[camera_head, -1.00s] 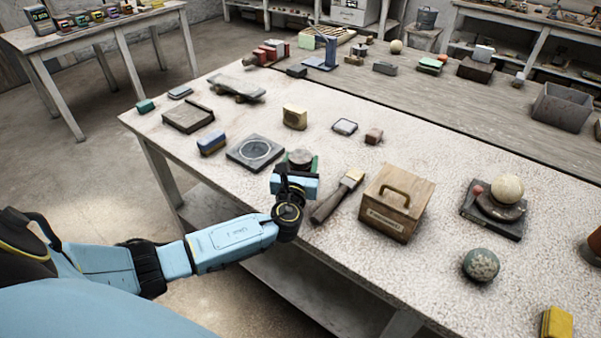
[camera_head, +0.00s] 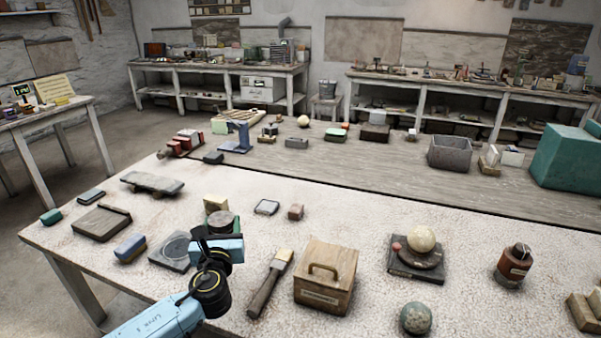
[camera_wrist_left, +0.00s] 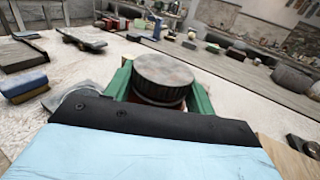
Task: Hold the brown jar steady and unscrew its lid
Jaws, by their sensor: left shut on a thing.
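The jar in my left gripper has a round, dark, ribbed lid with a mottled flat top (camera_wrist_left: 165,68); it also shows in the head view (camera_head: 221,220). A thin strip of reddish-brown body shows under the lid in the wrist view; the rest is hidden by the gripper. My left gripper (camera_head: 221,232) is shut on this jar, with a green finger on each side of it (camera_wrist_left: 160,92). The lid sits on the jar. The jar looks upright and seems raised off the table, though its base is hidden. My right gripper is not in view.
A wooden box (camera_head: 325,278) and a brush (camera_head: 268,284) are right of the gripper. Another brown container (camera_head: 514,266) stands far right. Speckled table shows bare between box and small pink block (camera_head: 296,212).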

